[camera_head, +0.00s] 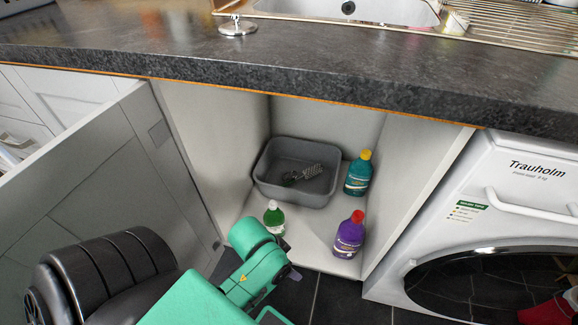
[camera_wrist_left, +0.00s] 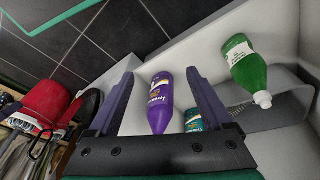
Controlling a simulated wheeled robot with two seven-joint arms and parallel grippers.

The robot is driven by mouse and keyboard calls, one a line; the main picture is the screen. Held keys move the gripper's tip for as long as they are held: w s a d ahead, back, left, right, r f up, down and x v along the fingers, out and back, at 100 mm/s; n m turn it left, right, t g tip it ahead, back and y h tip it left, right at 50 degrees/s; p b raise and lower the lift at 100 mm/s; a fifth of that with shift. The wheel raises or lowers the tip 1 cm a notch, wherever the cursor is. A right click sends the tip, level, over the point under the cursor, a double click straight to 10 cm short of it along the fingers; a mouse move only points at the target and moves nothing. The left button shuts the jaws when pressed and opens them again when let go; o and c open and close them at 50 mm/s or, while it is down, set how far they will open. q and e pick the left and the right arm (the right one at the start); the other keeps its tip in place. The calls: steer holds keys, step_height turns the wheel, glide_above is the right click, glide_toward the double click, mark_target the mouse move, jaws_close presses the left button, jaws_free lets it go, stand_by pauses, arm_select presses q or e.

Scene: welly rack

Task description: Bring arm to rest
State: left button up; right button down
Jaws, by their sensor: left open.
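My left arm (camera_head: 245,265) reaches in from the lower left to the front of the open cupboard. In the head view its gripper is mostly hidden behind the green wrist; only a dark bit shows. In the wrist view the left gripper (camera_wrist_left: 160,74) is open, its two fingers apart. A purple bottle (camera_wrist_left: 160,103) shows between them, apparently beyond them and not held. In the head view the purple bottle (camera_head: 349,235) with a red cap stands upright on the cupboard floor, right of the gripper. My right gripper is not in view.
A green bottle (camera_head: 274,218) stands close beyond my wrist. A grey basin (camera_head: 262,180) and a teal bottle (camera_head: 358,175) are deeper inside. The dark worktop (camera_head: 300,62) overhangs. The open door (camera_head: 110,170) is left, a washing machine (camera_head: 500,200) right.

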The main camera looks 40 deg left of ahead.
arm_select(q)
steer(key=p, duration=0.2)
steer(key=shift+w+a+r+p, duration=0.1)
steer(key=shift+p, duration=0.2)
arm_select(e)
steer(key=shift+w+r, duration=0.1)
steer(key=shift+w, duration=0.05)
arm_select(q)
steer(key=s+a+f+g+y+p, duration=0.1)
steer(key=s+a+p, duration=0.3)
steer(key=s+p, duration=0.5)
steer(key=s+a+f+g+y+p, duration=0.1)
steer(key=s+a+f+p, duration=0.2)
steer(key=s+p, duration=0.6)
steer(key=a+p, duration=0.1)
steer(key=p, duration=0.8)
steer(key=shift+f, duration=0.15)
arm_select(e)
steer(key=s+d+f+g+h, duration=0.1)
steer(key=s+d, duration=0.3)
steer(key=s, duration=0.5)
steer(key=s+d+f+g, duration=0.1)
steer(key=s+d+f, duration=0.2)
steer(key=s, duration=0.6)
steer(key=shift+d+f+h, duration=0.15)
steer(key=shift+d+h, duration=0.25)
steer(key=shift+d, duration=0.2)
